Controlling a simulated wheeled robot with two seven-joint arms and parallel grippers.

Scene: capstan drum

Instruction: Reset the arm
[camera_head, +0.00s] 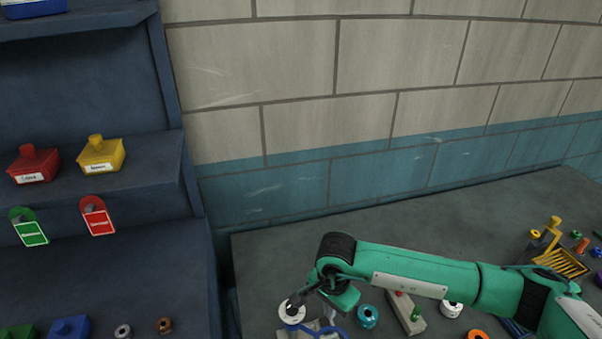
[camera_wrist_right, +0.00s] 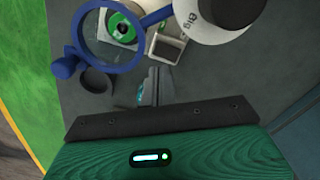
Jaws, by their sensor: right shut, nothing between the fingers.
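My right arm (camera_head: 420,268) is green and reaches in from the right over the grey table. My right gripper (camera_head: 303,297) points down and left, just above or beside a white round piece (camera_head: 292,313); I cannot tell if they touch. In the right wrist view its grey fingers (camera_wrist_right: 155,86) are shut with nothing between them. A blue ring with a handle (camera_wrist_right: 112,40) and a white drum lettered "Big" (camera_wrist_right: 208,18) lie beyond the fingertips there. My left gripper is not in view.
A teal spool (camera_head: 368,316), a block with a red and a green knob (camera_head: 408,312) and an orange ring (camera_head: 477,335) are near the arm. A yellow rack (camera_head: 560,262) stands right. Dark shelves (camera_head: 110,170) rise at left. The back of the table is clear.

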